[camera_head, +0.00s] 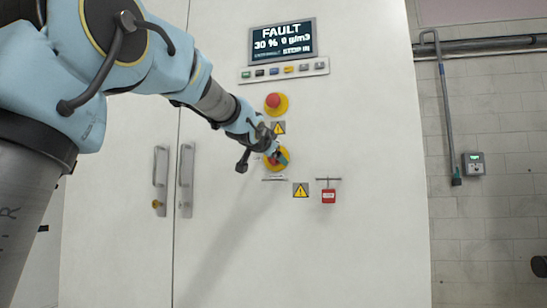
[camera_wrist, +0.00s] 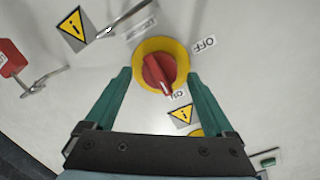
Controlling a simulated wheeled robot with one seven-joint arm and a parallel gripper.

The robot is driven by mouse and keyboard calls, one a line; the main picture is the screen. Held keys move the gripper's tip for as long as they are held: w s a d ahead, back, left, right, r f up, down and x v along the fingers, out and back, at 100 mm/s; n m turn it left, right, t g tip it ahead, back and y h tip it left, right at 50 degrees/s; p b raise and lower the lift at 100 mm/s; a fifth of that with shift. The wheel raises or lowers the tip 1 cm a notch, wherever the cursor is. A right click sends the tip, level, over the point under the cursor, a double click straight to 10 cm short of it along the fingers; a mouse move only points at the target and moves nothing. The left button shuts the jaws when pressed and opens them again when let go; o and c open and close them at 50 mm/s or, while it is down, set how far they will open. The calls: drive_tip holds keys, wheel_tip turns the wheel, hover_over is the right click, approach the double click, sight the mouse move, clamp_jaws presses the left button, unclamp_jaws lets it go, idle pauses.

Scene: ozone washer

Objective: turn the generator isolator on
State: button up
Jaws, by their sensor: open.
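The generator isolator is a red rotary handle on a yellow disc, on the white cabinet front. In the wrist view the handle (camera_wrist: 158,73) sits between my fingertips, its lower end near the ON label (camera_wrist: 178,96). The OFF label (camera_wrist: 204,45) is to the upper right. My gripper (camera_wrist: 159,76) is open, with one green finger on each side of the disc; contact with the handle cannot be seen. In the head view my gripper (camera_head: 279,155) partly covers the isolator (camera_head: 269,166).
A red mushroom button (camera_head: 273,101) is above the isolator. A red padlock (camera_head: 328,196) hangs to its lower right, by a warning label (camera_head: 300,190). The display (camera_head: 283,41) reads FAULT. Door handles (camera_head: 186,180) are to the left.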

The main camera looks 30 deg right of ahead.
drive_tip(key=b+v, duration=0.3)
drive_tip(key=v, duration=0.6)
drive_tip(key=shift+s+a, duration=0.25)
drive_tip(key=shift+s, duration=0.05)
drive_tip(key=w+a+f+n+g+y, duration=0.1)
drive_tip(key=w+a+f+n+y, duration=0.15)
drive_tip(key=a+f, duration=0.65)
drive_tip(key=w+a+f+n+g+y, duration=0.1)
drive_tip(key=a+f+n+g+y, duration=0.2)
drive_tip(key=f, duration=0.9)
drive_tip(key=w+a+f+n+y, duration=0.2)
drive_tip(key=a+f+y, duration=0.1)
drive_tip(key=a+f, duration=0.65)
drive_tip(key=s+a+f+n+g+y, duration=0.1)
drive_tip(key=s+a+f+n+g, duration=0.2)
drive_tip(key=s+a+f, duration=0.65)
drive_tip(key=s+a+f+n+g+y, duration=0.3)
drive_tip(key=s+a+f, duration=0.35)
drive_tip(key=f, duration=0.55)
wheel_tip(320, 180, up, 26)
drive_tip(key=s+h+p, duration=0.1)
drive_tip(key=p, duration=2.6)
drive_tip(key=shift+r+n+g, duration=0.25)
drive_tip(key=shift+n+g, duration=0.05)
drive_tip(key=shift+n, duration=0.15)
